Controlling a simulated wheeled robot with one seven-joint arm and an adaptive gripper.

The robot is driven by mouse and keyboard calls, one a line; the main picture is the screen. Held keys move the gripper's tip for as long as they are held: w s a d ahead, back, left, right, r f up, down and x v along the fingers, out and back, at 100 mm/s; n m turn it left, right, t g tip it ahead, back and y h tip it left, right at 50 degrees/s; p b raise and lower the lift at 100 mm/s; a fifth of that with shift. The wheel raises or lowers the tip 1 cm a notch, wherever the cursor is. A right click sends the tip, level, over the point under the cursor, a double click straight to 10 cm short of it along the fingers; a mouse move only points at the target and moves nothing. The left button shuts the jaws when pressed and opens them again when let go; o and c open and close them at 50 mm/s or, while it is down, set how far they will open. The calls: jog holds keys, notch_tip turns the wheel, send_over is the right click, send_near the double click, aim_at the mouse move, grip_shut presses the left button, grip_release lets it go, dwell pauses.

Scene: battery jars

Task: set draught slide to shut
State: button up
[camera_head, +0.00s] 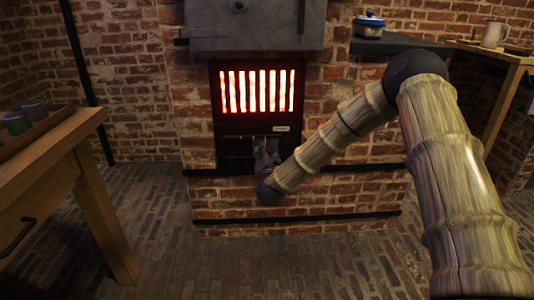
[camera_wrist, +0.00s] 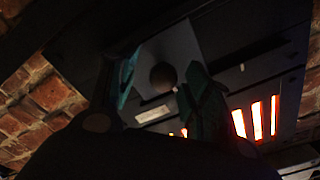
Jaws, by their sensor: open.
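The draught slide (camera_wrist: 181,45) shows in the wrist view as a pale grey plate with a round dark knob (camera_wrist: 163,76) on the stove's dark lower panel. My gripper (camera_wrist: 160,82) is open, with one teal-edged finger on each side of the knob in the picture. I cannot tell whether either finger touches it. In the head view my gripper (camera_head: 265,150) is at the lower panel, below the glowing grate (camera_head: 257,92), and it hides most of the slide there. The slide's exact position along its travel cannot be read.
A small label plate (camera_head: 284,128) is on the panel at the gripper's upper right. A brick ledge (camera_head: 330,190) runs below. A wooden table (camera_head: 50,140) stands at left. A blue pot (camera_head: 369,24) sits on a dark shelf at right. The floor in front is clear.

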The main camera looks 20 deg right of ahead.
jog(key=v, duration=1)
jog(key=shift+s, duration=0.3)
jog(key=s+a+f+n+g+y+p, duration=0.2)
jog(key=s+a+f+n+g+y, duration=0.15)
jog(key=s+f, duration=0.75)
jog(key=s+a+f+n+g+y+p, duration=0.15)
jog(key=s+a+f+n+g, duration=0.25)
jog(key=s+f, duration=0.65)
jog(key=s+d+f+n+g+p, duration=0.1)
jog(key=s+f+g, duration=0.25)
jog(key=s, duration=0.65)
jog(key=s+d+f+n+g+p, duration=0.1)
jog(key=s+f+n+g, duration=0.2)
jog(key=s, duration=0.7)
jog(key=s+d+f+g+p, duration=0.1)
jog(key=s+f+g, duration=0.3)
jog(key=s, duration=0.6)
notch_tip(320, 180, up, 37)
jog(key=p, duration=3.7)
jog(key=shift+s+r+t, duration=0.2)
jog(key=shift+s+t, duration=0.05)
jog(key=shift+t, duration=0.05)
